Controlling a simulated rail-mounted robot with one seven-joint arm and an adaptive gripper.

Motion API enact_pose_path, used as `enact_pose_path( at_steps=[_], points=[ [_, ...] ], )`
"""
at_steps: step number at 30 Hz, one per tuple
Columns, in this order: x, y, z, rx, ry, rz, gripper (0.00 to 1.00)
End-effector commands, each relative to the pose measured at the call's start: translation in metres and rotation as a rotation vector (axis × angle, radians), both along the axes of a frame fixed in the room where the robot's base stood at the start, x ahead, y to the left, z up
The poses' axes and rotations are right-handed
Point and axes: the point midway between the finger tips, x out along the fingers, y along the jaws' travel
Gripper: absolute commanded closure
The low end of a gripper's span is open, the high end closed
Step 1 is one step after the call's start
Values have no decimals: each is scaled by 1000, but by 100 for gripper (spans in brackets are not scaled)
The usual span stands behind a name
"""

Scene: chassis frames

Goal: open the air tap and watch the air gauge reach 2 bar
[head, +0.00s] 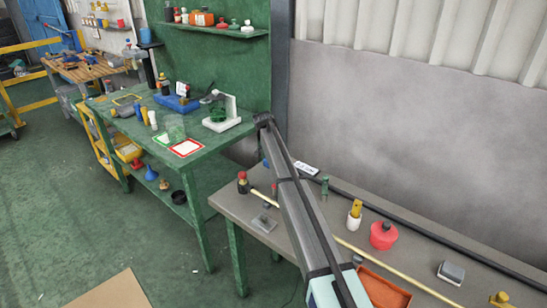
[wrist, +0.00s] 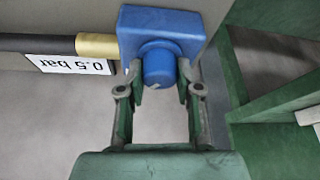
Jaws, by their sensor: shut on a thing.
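The air tap (wrist: 158,28) is a blue block with a round blue knob (wrist: 157,66), at the top middle of the wrist view. My gripper (wrist: 160,76) has one finger on each side of the knob and is shut on it. A white plate (wrist: 68,64) beside the tap reads "0.5 bar", upside down in the wrist view. In the head view the plate (head: 306,168) is small and unreadable. My arm hides most of the tap and the fingers there.
A dark pipe (head: 430,232) runs along the back of the grey bench (head: 228,203). A cluttered green bench (head: 205,150) stands left.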

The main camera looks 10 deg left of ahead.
Motion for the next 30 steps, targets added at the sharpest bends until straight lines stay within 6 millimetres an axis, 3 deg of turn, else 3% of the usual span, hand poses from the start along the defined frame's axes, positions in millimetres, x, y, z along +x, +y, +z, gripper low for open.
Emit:
enact_pose_path(
  at_steps=[12,27,28,29,30],
  points=[
    [-1,0,-1,0,3,-173,100],
    [-1,0,-1,1,3,-189,100],
    [-1,0,-1,1,3,-189,55],
    [-1,0,-1,1,3,-189,45],
    [-1,0,-1,1,3,-188,41]
  ],
)
